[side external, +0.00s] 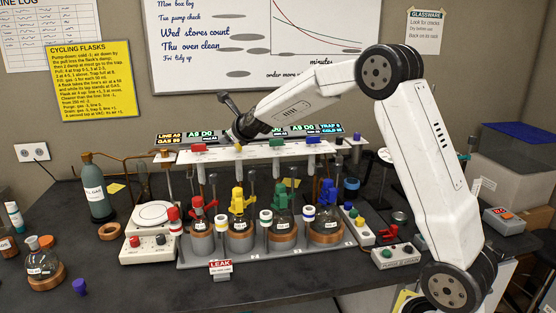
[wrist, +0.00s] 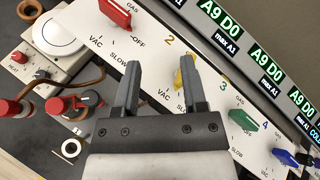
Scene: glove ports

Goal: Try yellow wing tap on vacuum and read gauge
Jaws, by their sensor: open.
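The yellow wing tap (wrist: 179,76) sits at position 2 on the white panel. In the wrist view it is partly hidden by my right finger, so its exact pointing is unclear. My gripper (wrist: 160,64) is open and empty over the panel, with the tap by the right finger rather than midway between the fingers. Whether they touch cannot be told. In the side view my gripper (side external: 240,130) is at the panel's left half and largely covers the tap. The gauge display nearest the tap (wrist: 222,18) reads A9 D0, max A1.
The red tap (side external: 199,147), green tap (side external: 277,143) and blue tap (side external: 314,140) share the panel. Flasks with coloured clips stand below it. A hotplate (side external: 153,216) and a gas bottle (side external: 97,193) stand at left. A red LEAK sign (side external: 220,267) stands in front; the front bench is mostly clear.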

